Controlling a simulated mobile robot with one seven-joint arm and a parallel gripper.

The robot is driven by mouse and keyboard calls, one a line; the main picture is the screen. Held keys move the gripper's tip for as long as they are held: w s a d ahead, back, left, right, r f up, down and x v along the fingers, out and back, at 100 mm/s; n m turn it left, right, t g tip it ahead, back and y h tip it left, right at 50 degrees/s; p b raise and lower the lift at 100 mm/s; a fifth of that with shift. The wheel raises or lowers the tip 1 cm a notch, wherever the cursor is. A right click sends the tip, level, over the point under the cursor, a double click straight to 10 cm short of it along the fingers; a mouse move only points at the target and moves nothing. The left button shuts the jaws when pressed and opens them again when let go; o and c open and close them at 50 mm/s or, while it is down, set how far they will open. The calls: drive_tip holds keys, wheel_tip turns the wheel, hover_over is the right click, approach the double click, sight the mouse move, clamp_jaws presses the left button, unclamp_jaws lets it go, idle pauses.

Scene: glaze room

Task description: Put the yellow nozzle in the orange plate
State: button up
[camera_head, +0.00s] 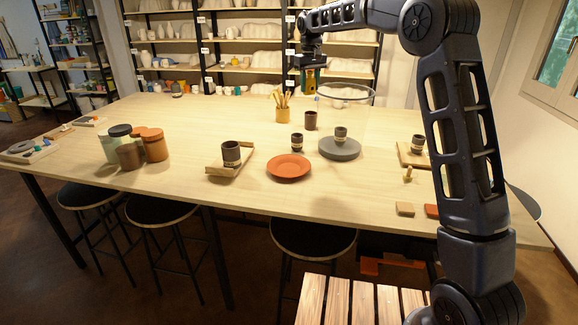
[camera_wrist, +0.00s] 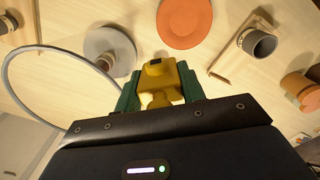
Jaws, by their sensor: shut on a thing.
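The yellow nozzle (camera_wrist: 158,76) sits between the green fingers of my gripper (camera_wrist: 158,88) in the wrist view, and the fingers are shut on it. In the head view my gripper (camera_head: 308,82) is held up above the far part of the table. The orange plate (camera_head: 289,167) lies flat and empty on the table, nearer the front than my gripper. The plate also shows at the top of the wrist view (camera_wrist: 184,22), apart from the nozzle.
A grey disc (camera_head: 339,153) bearing a cup stands right of the plate, and a cup on a wooden tray (camera_head: 223,171) stands left. A brush pot (camera_head: 282,115) stands behind.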

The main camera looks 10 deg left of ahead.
drive_tip(key=s+a+n, duration=0.1)
drive_tip(key=s+a, duration=0.3)
drive_tip(key=a, duration=0.3)
approach(289, 168)
drive_tip(key=shift+f, duration=2.7)
drive_tip(key=shift+f, duration=0.1)
drive_tip(key=o, duration=0.9)
drive_tip(key=shift+o, duration=0.3)
